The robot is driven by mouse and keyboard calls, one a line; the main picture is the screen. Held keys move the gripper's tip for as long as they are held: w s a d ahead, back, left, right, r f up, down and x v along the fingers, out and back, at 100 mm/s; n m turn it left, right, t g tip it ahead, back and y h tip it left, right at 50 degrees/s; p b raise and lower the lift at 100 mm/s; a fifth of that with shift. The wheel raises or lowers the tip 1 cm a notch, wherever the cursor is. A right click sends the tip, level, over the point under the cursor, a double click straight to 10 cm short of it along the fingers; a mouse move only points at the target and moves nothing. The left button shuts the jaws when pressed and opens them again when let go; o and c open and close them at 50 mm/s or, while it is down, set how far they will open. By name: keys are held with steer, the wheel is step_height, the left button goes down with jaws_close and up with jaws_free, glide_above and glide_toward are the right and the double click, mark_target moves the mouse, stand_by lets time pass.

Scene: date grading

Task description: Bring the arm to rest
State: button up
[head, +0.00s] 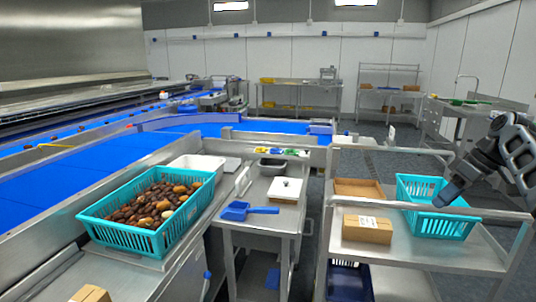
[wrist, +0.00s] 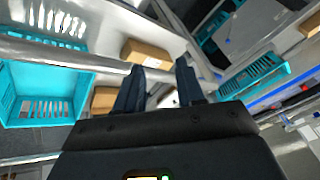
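My arm reaches in from the right edge of the head view, over the right-hand steel cart (head: 415,255). My gripper (head: 449,192) points down and left in front of the empty teal basket (head: 405,190) on that cart. In the wrist view my gripper (wrist: 160,65) has its two dark fingers apart with nothing between them. I cannot tell from these frames whether the gripper touches the basket.
A cardboard box (head: 367,229) and a brown tray (head: 359,188) share the cart. A teal crate of dates (head: 150,212) stands at left beside the blue conveyor (head: 60,185). A blue scoop (head: 247,210) and white-lidded container (head: 285,189) sit on the middle table.

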steer(key=s+a+f+m+t+h, duration=0.1)
steer(key=s+a+f, duration=0.15)
steer(key=f, duration=0.55)
steer(key=s+a+f+m+t, duration=0.1)
steer(key=a+f, duration=0.3)
steer(key=f, duration=0.5)
steer(key=s+a+f+m+h, duration=0.1)
steer(key=s+a+f, duration=0.15)
steer(key=f, duration=0.55)
steer(key=s+a+f+m+t+h, duration=0.1)
steer(key=s+a+f+t, duration=0.1)
steer(key=s+a+f, duration=0.55)
steer(key=s+a+f+m+t+h, duration=0.15)
steer(key=s+f, duration=0.25)
steer(key=s, duration=0.6)
steer(key=s+a+r+t, duration=0.1)
steer(key=s+a+r, duration=0.25)
steer(key=s, duration=0.65)
steer(key=s+a+r+t, duration=0.2)
steer(key=s+a+r, duration=0.15)
steer(key=s, duration=0.65)
steer(key=s+r+t, duration=0.2)
steer(key=s+r, duration=0.5)
steer(key=r, duration=0.4)
steer(key=s+a+r+t, duration=0.1)
steer(key=s+r, duration=0.6)
steer(key=r, duration=0.3)
steer(key=shift+r+t, duration=0.35)
steer(key=shift+r, duration=0.05)
